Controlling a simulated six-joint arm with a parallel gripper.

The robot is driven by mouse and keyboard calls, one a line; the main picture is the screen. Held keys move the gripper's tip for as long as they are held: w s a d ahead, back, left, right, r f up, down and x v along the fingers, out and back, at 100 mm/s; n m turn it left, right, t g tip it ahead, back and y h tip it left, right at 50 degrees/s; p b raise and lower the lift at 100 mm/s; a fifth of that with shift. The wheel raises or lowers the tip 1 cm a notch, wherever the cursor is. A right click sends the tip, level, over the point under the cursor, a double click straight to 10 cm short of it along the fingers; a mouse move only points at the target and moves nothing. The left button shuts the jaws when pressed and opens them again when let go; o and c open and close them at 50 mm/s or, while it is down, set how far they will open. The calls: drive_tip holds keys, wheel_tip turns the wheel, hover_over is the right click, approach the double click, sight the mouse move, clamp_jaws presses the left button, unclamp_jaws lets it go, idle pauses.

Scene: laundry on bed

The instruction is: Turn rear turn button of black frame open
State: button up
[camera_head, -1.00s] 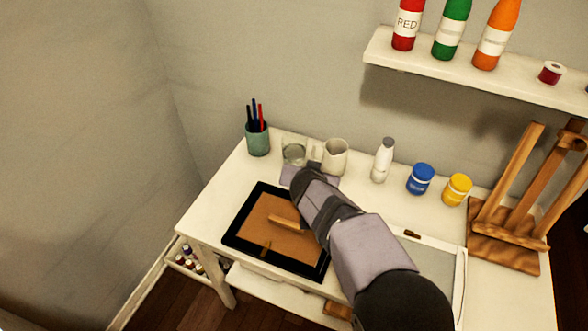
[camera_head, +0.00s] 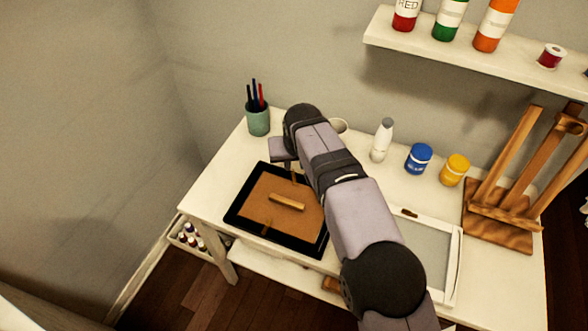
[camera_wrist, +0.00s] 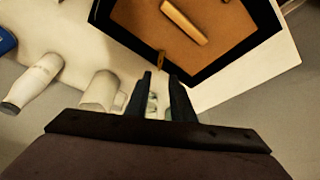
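The black frame (camera_head: 237,212) lies face down on the white desk, its brown backing board (camera_head: 258,205) up. A wooden bar (camera_head: 287,202) sits mid-board. The small brass front turn button (camera_head: 267,228) is at the near edge. The rear turn button (camera_head: 293,175) is at the far edge, partly beside my arm. In the wrist view the rear turn button (camera_wrist: 161,60) points across the board's edge onto the black rim. My gripper (camera_wrist: 160,75) is open and empty, its fingertips just short of that button, which lines up with the gap. Contact is not visible.
A white mug (camera_wrist: 100,91) and a white bottle (camera_wrist: 33,82) stand beside my gripper. A pen cup (camera_head: 257,120) stands at the back left. Blue (camera_head: 418,158) and yellow (camera_head: 454,169) jars and an easel (camera_head: 520,185) are to the right.

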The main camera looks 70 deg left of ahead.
sight(294, 173)
drive_tip(key=shift+p+x, duration=0.9)
drive_tip(key=shift+x, duration=2.7)
clamp_jaws()
